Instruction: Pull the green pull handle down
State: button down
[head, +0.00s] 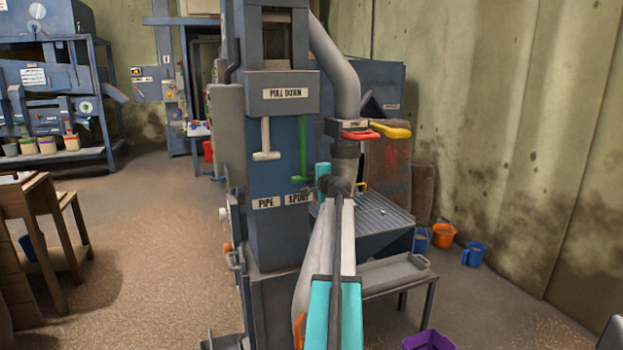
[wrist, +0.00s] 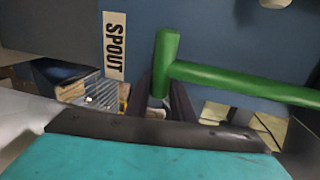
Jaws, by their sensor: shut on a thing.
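The green pull handle (head: 303,150) hangs on the blue front of the elevator column, under a "PULL DOWN" sign, with its crossbar at the bottom. In the wrist view the green handle (wrist: 240,82) is large, and one end of its crossbar runs down between my two dark fingers. My gripper (wrist: 165,98) is shut on that crossbar end. In the head view my gripper (head: 314,183) is at the right end of the crossbar, and my wrist partly hides the fingers.
A white pull handle (head: 265,140) hangs to the left, its crossbar higher than the green one. "PIPE" and "SPOUT" labels (head: 297,198) sit below. A red handle (head: 361,135) and a yellow handle (head: 393,131) stick out at right. A grated tray (head: 375,215) is below right.

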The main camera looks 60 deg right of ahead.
jog(key=c, duration=1.5)
grip_release()
jog(key=shift+f, duration=0.4)
jog(key=shift+c, duration=0.2)
jog(key=shift+r, duration=0.1)
jog(key=v, duration=1.4)
jog(key=shift+d, duration=0.1)
